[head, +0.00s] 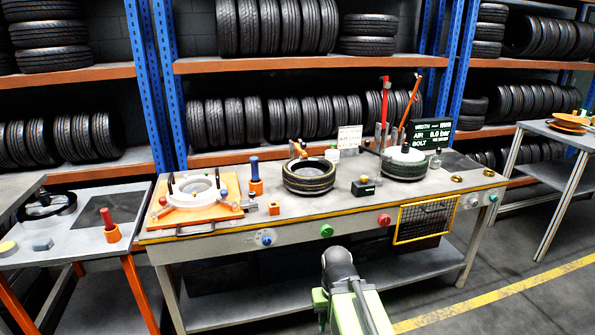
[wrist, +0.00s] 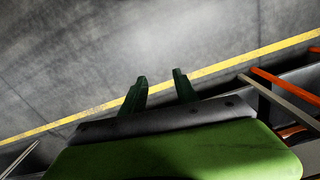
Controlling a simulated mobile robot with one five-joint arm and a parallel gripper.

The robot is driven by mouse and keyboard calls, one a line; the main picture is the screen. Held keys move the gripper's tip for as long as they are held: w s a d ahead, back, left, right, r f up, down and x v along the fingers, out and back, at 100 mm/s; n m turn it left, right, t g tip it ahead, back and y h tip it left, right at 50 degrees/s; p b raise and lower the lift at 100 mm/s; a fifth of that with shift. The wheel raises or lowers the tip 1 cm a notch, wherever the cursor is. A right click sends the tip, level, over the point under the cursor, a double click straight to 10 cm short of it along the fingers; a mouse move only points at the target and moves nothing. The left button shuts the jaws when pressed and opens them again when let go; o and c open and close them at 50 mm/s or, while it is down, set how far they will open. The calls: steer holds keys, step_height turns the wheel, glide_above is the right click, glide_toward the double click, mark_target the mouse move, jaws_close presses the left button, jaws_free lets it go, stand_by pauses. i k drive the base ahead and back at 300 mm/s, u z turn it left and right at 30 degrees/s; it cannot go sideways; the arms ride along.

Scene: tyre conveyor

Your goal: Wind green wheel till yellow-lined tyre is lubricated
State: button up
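A black tyre (head: 309,186) with a thin pale yellowish line lies flat near the middle of the workbench in the head view. A small round green wheel (head: 326,231) sits on the bench's front face, below the tyre. A blue one (head: 266,240) is to its left and a red one (head: 384,220) to its right. My gripper (wrist: 159,76) shows in the wrist view with its two dark green fingers apart and nothing between them. It points at bare floor, away from the wheel. The head view shows my arm low in front of the bench, but the fingers cannot be made out.
The workbench (head: 232,232) carries an orange board (head: 222,212) with a white ring, a grey-green wheel (head: 405,165) and a dark display (head: 433,134). A mesh guard (head: 426,222) hangs at the front right. Side tables stand left and right. The floor before the bench is clear.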

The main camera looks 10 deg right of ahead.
mark_target(326, 231)
steer(key=u, duration=0.05)
steer(key=i, duration=0.4)
steer(key=u, duration=0.95)
steer(key=k, duration=0.4)
steer(key=z, duration=0.2)
steer(key=i, duration=0.5)
steer(key=u, duration=0.1)
